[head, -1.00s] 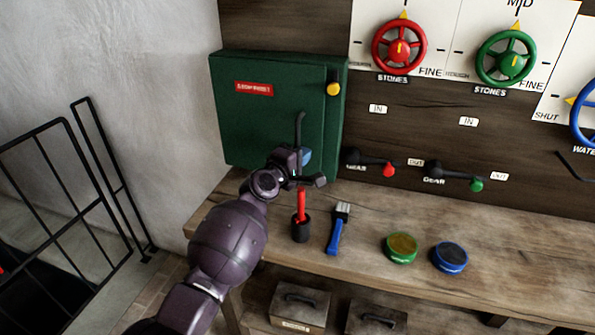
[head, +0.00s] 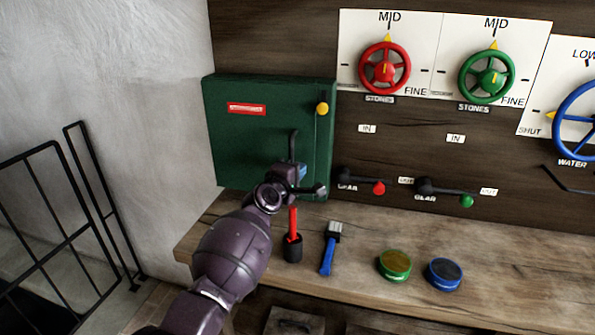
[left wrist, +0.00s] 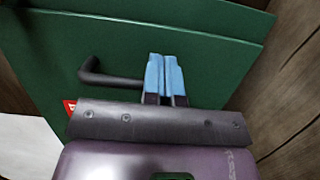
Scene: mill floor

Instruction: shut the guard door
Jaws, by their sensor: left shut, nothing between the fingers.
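The guard door appears to be the green front panel (head: 240,140) of a cabinet on the back wall, with a red label and a yellow knob (head: 322,109). Its black bent handle (head: 293,145) stands low on the right side. My left gripper (head: 301,172) is shut and empty, at the lower right of the door beside the handle. In the left wrist view the blue fingertips (left wrist: 165,75) are together, against or just in front of the handle's end (left wrist: 105,77); contact is unclear. The green panel (left wrist: 60,45) fills that view. I cannot tell whether the door is fully closed. My right gripper is not visible.
A wooden bench (head: 350,270) below holds a red-handled tool in a black cup (head: 292,249), a blue brush (head: 329,250), a green tin (head: 395,265) and a blue tin (head: 444,273). Gear levers (head: 362,185) are to the right. A black railing (head: 60,230) stands at left.

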